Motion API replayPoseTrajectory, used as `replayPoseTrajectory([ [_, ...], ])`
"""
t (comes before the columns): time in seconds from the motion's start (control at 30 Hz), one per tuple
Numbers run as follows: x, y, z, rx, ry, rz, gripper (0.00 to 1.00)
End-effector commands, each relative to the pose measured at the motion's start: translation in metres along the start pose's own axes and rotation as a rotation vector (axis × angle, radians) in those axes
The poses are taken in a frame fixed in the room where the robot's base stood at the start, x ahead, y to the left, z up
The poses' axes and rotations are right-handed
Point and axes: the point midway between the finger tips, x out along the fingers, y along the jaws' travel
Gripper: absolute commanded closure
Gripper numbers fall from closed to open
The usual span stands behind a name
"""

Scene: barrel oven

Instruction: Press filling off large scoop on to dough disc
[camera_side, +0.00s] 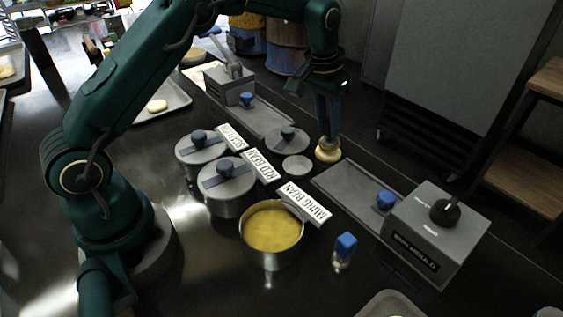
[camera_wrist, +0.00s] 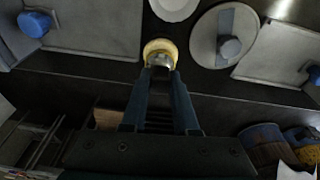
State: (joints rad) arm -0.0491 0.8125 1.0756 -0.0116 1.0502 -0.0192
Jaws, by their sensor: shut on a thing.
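My gripper (camera_side: 327,128) is over the back right of the worktop, fingers pointing down. It is shut on the metal large scoop (camera_wrist: 161,60), whose rounded end shows between the fingertips (camera_wrist: 160,82) in the wrist view. A pale yellow round dough disc (camera_side: 328,157) is directly below the scoop; it also shows around the scoop's end in the wrist view (camera_wrist: 152,45). The scoop looks to be at or touching the disc, and the contact is hidden. Any filling in the scoop cannot be seen.
An open pot of yellow filling (camera_side: 272,232) stands by the MUNG BEAN sign (camera_side: 305,204). A small pale dish (camera_side: 297,167) is near the disc. A blue-topped tool (camera_side: 344,252) stands in front. The bun mould (camera_side: 432,235) is at right.

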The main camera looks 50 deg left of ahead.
Motion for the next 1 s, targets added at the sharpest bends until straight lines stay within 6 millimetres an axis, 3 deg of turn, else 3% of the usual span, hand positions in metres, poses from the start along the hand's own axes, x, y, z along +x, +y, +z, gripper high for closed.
replayPoseTrajectory([
  [1.0,0.0088,-0.0001,0.0016,0.0,0.0,0.0,1.0],
])
